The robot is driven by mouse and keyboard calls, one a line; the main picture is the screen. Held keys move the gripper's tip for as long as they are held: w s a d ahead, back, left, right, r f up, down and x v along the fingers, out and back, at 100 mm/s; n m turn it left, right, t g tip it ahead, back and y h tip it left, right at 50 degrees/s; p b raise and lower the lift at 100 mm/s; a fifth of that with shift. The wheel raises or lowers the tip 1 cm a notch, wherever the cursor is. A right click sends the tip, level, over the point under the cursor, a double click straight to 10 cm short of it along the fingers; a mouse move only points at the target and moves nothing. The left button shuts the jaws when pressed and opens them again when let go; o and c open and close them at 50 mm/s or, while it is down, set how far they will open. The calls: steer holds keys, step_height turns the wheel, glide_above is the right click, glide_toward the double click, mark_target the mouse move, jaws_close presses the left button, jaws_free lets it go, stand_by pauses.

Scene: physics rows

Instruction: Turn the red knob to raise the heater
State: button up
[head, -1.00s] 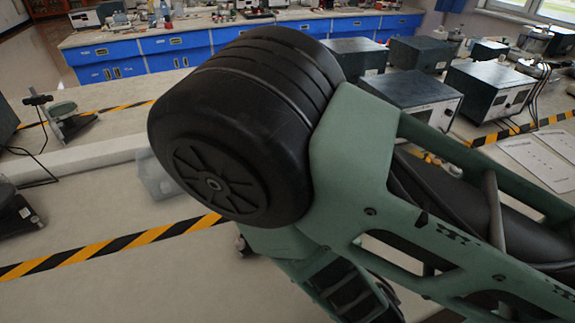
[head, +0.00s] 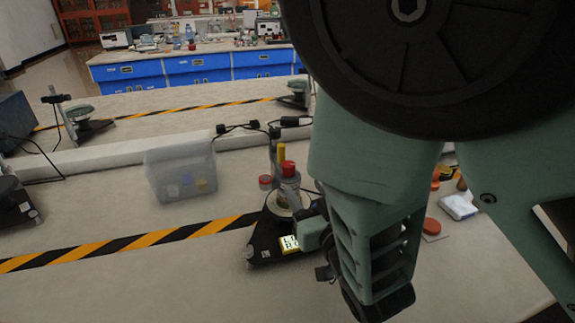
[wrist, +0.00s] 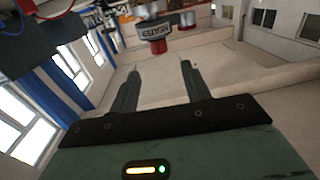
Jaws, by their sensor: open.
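A heater unit (head: 268,236) with a dark base stands left of my arm in the head view. It carries a red cap (head: 288,168) on a grey post and a smaller, lower red cap (head: 265,182); I cannot tell which is the knob. My arm hides some of the unit.
A clear plastic bin (head: 180,172) stands left of the unit, near a low ledge. Yellow-black tape (head: 150,245) crosses the bench. A red disc (head: 432,226) and a small white box (head: 458,206) lie right of my arm. The front left bench is bare.

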mark_target(292, 168)
steer(key=x, duration=1)
steer(key=shift+w, duration=0.15)
steer(key=c, duration=1)
